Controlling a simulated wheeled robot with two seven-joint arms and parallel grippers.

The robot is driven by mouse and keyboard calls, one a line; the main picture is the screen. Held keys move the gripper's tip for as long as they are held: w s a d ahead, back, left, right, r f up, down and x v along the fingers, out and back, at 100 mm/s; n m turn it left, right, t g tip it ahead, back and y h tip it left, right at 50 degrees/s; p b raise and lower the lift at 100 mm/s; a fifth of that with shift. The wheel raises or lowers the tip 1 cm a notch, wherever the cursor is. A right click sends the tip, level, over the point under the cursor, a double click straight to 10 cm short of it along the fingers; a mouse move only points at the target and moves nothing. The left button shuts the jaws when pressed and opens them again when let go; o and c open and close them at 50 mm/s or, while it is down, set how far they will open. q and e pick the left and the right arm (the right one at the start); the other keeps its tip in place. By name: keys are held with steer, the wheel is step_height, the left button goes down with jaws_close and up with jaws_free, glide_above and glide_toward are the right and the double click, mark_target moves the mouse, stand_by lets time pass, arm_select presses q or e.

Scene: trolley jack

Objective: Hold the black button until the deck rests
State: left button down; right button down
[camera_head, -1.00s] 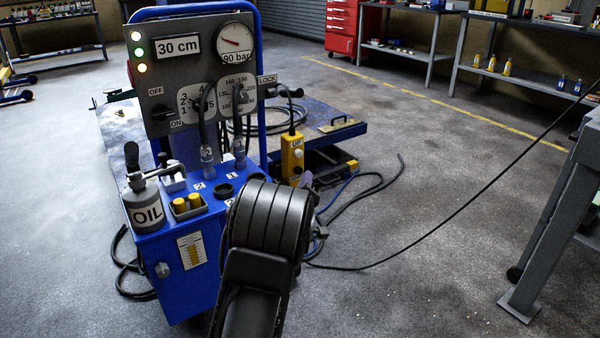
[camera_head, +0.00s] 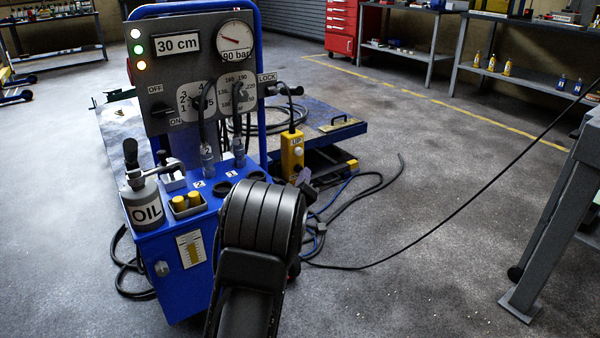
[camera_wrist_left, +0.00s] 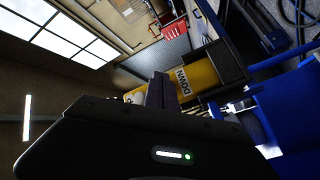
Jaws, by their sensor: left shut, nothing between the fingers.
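The yellow pendant (camera_head: 291,150) hangs by a cable at the right side of the blue hydraulic unit (camera_head: 180,270). Its face has a label at the top and a pale button. In the left wrist view the pendant (camera_wrist_left: 203,78) lies sideways, with a DOWN label and a white button. I cannot make out the black button; my fingers cover part of that face. My left gripper (camera_head: 304,179) is shut and empty, its tips at the pendant's lower end; the wrist view shows the tips (camera_wrist_left: 160,88) against or just before it. Contact is unclear. The deck (camera_head: 335,125) stands behind. My right gripper is not in view.
The panel (camera_head: 195,65) reads 30 cm and 90 bar. Hoses (camera_head: 375,185) lie on the floor. Shelves (camera_head: 520,55) stand behind; the floor at right is mostly clear.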

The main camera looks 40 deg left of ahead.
arm_select(q)
steer(key=shift+w+a+b, duration=0.15)
steer(key=shift+a+b, duration=0.15)
steer(key=shift+a, duration=0.25)
stand_by(1.8)
stand_by(1.1)
steer(key=shift+s+d, duration=0.25)
steer(key=shift+d, duration=0.65)
steer(key=shift+s+d, duration=0.25)
steer(key=shift+d, duration=0.55)
steer(key=shift+s+d, duration=0.2)
steer(key=shift+d, duration=0.65)
steer(key=shift+s+d, duration=0.25)
steer(key=shift+d, duration=0.55)
stand_by(1.2)
